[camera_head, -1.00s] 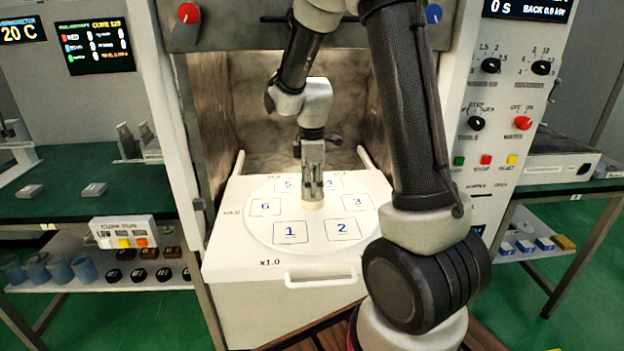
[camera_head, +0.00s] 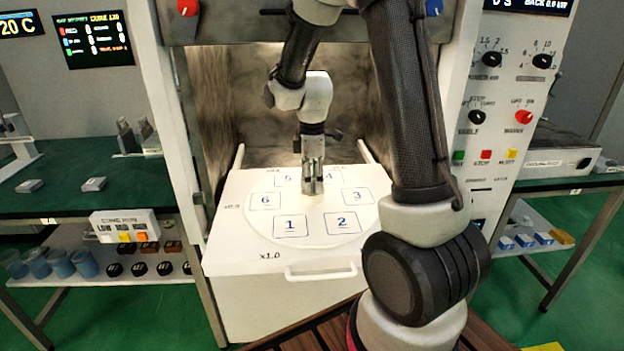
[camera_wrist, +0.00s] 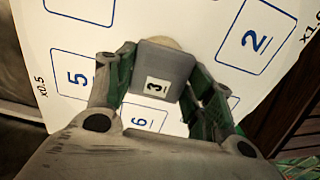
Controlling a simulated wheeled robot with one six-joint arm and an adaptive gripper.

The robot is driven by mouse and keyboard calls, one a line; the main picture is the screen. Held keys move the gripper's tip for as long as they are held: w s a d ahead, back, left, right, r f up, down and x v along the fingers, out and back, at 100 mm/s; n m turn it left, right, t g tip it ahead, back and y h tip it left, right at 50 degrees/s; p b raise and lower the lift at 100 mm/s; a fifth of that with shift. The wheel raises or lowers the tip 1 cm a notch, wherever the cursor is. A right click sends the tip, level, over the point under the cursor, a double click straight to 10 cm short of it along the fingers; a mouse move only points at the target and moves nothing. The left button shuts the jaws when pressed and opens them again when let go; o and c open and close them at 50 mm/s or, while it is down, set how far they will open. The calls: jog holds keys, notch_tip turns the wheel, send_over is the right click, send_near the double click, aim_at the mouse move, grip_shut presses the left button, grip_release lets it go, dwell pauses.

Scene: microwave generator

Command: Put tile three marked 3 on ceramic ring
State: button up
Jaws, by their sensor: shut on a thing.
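Tile three is a grey square block with a pale label marked 3 (camera_wrist: 165,62). My gripper (camera_wrist: 162,72) is shut on it, with a finger on each side. In the head view my gripper (camera_head: 312,190) points down over the middle of the white round plate (camera_head: 262,222). A pale cream rounded edge, which looks like the ceramic ring (camera_wrist: 166,42), shows just beyond the tile in the wrist view. The tile hides most of it, and I cannot tell whether they touch.
The plate carries outlined squares numbered 1 to 6 and lies on a white drawer top with a front handle (camera_head: 320,272). Cavity walls stand on both sides. A control panel (camera_head: 505,110) is at right. Side benches hold other small blocks (camera_head: 94,184).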

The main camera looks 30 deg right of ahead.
jog(key=shift+f, duration=0.15)
jog(key=o, duration=1.2)
jog(key=o, duration=0.5)
jog(key=shift+r, duration=3.5)
